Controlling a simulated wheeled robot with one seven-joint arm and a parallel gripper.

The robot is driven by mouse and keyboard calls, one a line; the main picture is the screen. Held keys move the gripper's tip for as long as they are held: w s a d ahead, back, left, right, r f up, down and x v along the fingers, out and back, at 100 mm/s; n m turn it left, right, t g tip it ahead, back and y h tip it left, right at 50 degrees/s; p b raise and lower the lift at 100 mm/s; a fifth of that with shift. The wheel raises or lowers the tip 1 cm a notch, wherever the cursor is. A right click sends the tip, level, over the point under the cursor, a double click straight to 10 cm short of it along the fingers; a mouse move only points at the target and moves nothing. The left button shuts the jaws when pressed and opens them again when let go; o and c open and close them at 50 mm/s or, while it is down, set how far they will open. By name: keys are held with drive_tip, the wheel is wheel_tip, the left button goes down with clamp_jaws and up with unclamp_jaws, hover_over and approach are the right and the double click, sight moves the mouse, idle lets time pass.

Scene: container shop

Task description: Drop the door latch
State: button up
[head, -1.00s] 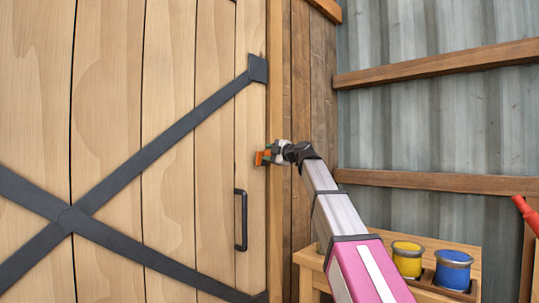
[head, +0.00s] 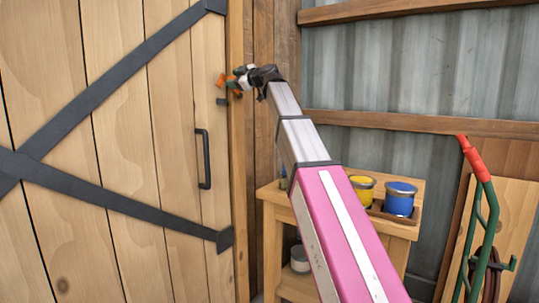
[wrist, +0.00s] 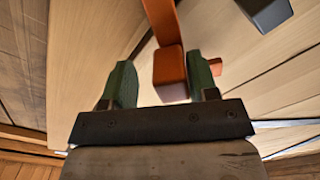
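The door latch (head: 221,80) is a small orange bar near the right edge of the plank door, tilted, just above a small dark catch (head: 222,101). In the wrist view the orange latch bar (wrist: 170,72) comes down between the two green fingers of my gripper (wrist: 162,82). The fingers stand apart. The bar is close to the right finger, and a gap shows on its left side. A small orange piece shows just beyond the right finger. In the head view my gripper (head: 238,80) is at the latch, and its wrist partly hides the door post.
The wooden door (head: 125,130) has dark crossed straps and a black handle (head: 204,158) below the latch. A bench (head: 268,195) with a yellow tin (head: 362,187) and a blue tin (head: 400,200) stands right of the door. A green hand truck (head: 490,215) leans at far right.

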drive_tip(key=w+d+r+m, duration=0.2)
drive_tip(key=w+m, duration=0.1)
drive_tip(key=m, duration=0.2)
drive_tip(key=v, duration=1.1)
drive_tip(key=w+d+f+m+g+h, duration=0.1)
drive_tip(key=f+m+h, duration=0.1)
drive_tip(key=f, duration=1.4)
drive_tip(key=w+d+f+m+g+h, duration=0.1)
drive_tip(key=d+f+m+h, duration=0.1)
drive_tip(key=f, duration=1.4)
drive_tip(key=shift+d+f+m+h, duration=0.2)
drive_tip(key=shift+f+m+h, duration=0.3)
drive_tip(key=shift+m, duration=0.7)
drive_tip(key=shift+r, duration=0.1)
